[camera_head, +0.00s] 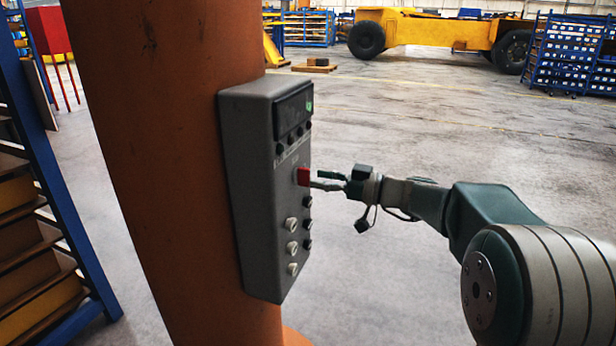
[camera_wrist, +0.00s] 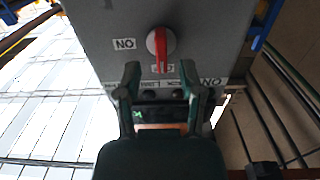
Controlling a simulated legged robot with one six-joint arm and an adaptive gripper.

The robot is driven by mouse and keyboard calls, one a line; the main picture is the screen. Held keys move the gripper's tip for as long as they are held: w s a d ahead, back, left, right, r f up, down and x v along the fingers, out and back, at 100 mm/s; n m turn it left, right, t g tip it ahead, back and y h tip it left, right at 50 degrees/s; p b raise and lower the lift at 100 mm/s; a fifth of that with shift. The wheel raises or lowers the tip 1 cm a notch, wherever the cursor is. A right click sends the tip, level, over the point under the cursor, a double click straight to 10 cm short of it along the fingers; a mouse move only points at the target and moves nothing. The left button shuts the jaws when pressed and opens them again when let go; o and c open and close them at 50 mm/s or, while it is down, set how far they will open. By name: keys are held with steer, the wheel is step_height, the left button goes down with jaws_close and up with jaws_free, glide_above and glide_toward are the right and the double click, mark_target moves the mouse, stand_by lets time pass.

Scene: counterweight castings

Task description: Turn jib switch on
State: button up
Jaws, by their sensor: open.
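The jib switch is a red rotary knob (camera_head: 303,177) on the grey control box, and it also shows in the wrist view (camera_wrist: 160,44). In the wrist view its handle points down the picture, towards my gripper. A white label (camera_wrist: 124,44) beside the knob reads as an inverted "ON"; another label below the handle is partly hidden. My gripper (camera_head: 318,180) is open at the knob, with its fingers (camera_wrist: 160,67) on either side of the handle's lower end. I cannot tell if they touch it.
The grey control box (camera_head: 255,200) is fixed to a thick orange column (camera_head: 170,150) and carries a dark display and several other buttons. A blue shelf rack (camera_head: 75,230) stands at the left. A yellow vehicle (camera_head: 430,30) is far behind.

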mark_target(309, 177)
steer(key=shift+x, duration=1.75)
steer(key=shift+s, duration=0.1)
steer(key=c, duration=0.7)
steer(key=shift+d, duration=0.1)
steer(key=m, duration=0.4)
steer(key=shift+m, duration=0.4)
steer(key=m, duration=0.4)
steer(key=shift+m, duration=0.3)
steer(key=m, duration=0.4)
steer(key=shift+w+d+m, duration=0.1)
steer(key=shift+w+m, duration=0.1)
steer(key=shift+m, duration=0.1)
steer(key=shift+f+m, duration=0.2)
steer(key=shift+m, duration=1.8)
